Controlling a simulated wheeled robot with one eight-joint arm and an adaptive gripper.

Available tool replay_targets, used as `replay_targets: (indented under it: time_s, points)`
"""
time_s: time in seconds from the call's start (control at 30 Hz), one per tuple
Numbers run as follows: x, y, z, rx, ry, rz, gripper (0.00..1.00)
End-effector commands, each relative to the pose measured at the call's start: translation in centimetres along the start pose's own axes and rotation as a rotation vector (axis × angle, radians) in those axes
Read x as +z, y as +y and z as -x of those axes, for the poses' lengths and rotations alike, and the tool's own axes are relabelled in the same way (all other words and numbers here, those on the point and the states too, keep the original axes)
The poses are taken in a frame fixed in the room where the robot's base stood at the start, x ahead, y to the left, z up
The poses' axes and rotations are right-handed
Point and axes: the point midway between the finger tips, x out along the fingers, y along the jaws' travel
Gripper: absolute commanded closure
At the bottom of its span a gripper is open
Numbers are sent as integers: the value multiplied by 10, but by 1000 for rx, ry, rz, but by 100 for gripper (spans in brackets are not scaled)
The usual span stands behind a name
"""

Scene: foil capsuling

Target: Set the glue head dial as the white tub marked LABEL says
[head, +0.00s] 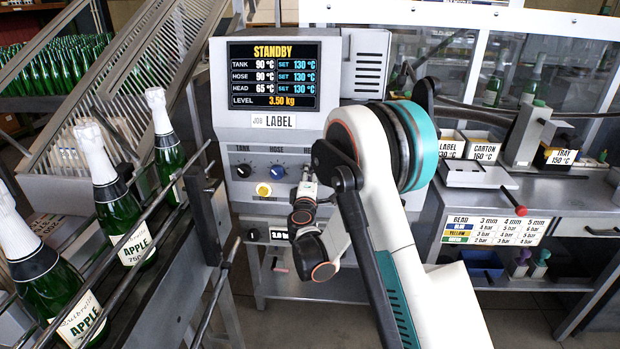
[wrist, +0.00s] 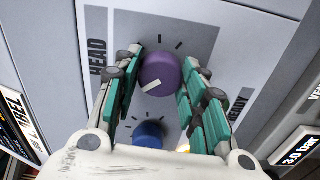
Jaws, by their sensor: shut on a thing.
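The purple head dial (wrist: 161,66) is in the wrist view beside the printed word HEAD, its white pointer mark towards the lower left. My gripper (wrist: 162,78) has its teal fingers on both sides of the dial and is shut on it. In the head view my arm hides the dial. The display (head: 273,75) reads STANDBY, with head at 65 °C and set 130 °C; tank and hose are also set 130 °C. The job plate (head: 273,122) reads LABEL.
The black tank dial (head: 243,171) and blue hose dial (head: 277,172) sit left of my gripper; the blue one (wrist: 148,132) also shows in the wrist view. A yellow button (head: 264,189) is below them. Bottles (head: 120,212) stand at the left.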

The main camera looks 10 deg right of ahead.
Motion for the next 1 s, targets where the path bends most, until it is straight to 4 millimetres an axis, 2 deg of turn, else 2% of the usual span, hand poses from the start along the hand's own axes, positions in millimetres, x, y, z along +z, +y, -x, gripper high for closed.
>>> replay_targets:
  time_s: [0.47, 0.5, 0.6, 1.0]
  points:
    - [1, -2, 1, -1, -2, -20, 85]
    - [1, -2, 1, -1, -2, -20, 59]
    - [1, -1, 1, -1, -2, -20, 41]
    - [0, -1, 5, 0, 0, -18, 41]
